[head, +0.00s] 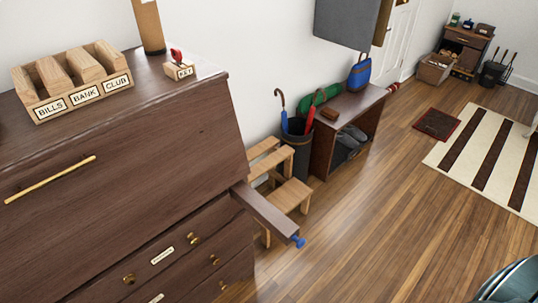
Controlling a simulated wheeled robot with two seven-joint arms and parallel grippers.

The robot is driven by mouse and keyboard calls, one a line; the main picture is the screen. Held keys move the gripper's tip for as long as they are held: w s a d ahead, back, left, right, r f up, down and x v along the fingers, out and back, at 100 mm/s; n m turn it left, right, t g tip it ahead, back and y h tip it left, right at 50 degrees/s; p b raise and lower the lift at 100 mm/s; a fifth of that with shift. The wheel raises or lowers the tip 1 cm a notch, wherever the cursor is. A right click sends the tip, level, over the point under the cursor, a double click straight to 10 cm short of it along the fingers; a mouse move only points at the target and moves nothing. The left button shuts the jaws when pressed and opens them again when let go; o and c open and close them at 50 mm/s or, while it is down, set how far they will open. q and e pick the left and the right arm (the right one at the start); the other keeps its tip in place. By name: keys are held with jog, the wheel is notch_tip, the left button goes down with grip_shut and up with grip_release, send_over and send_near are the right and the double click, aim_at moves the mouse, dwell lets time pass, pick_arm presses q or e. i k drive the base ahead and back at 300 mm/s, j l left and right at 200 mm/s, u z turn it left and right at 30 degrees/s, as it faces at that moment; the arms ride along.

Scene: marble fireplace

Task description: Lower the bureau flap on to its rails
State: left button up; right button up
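The dark brown wooden bureau fills the left of the head view. Its flap (140,165) is up, closing the front, with a long brass bar handle (50,180) across it. One support rail (268,214) sticks out from the bureau's right side below the flap, with a blue knob (298,241) at its end. The bureau's left part is outside the picture, so a second rail there cannot be seen. Neither of my grippers is in view.
A BILLS/BANK/CLUB letter rack (72,83) and a small labelled block (179,70) stand on the bureau top. Drawers (165,255) lie below the flap. A wooden step stool (287,196) and umbrella stand (298,145) stand behind the rail.

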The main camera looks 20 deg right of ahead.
aim_at(68, 217)
jog(key=z, duration=0.95)
jog(key=u, duration=1.6)
